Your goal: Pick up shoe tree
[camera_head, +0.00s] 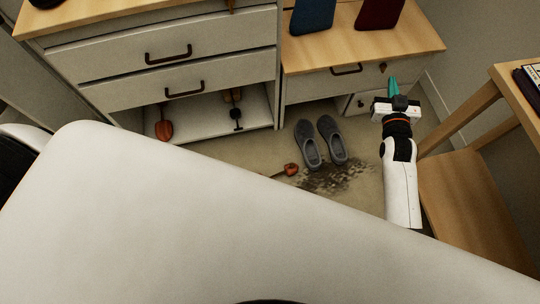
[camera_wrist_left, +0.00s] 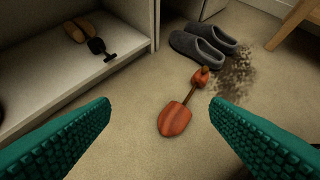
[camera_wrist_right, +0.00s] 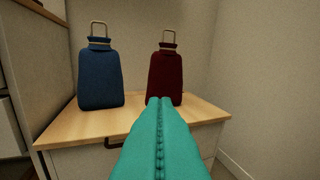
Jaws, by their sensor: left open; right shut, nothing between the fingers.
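A reddish-orange shoe tree (camera_wrist_left: 175,120) lies on the floor beyond my left gripper's fingertips. Its heel knob (camera_head: 291,169) shows in the head view, with the rest hidden behind my white body. My left gripper (camera_wrist_left: 160,106) is open and empty, its teal fingers on either side of the shoe tree in the picture; it is hidden in the head view. My right gripper (camera_head: 393,84) is shut and empty, raised near the low cabinet.
Grey shoes (camera_head: 320,143) stand by a dark dirt patch (camera_head: 335,178). The open shelf (camera_wrist_left: 35,85) holds a tan item with a black handle (camera_wrist_left: 98,46); the head view also shows an orange piece (camera_head: 164,130) there.

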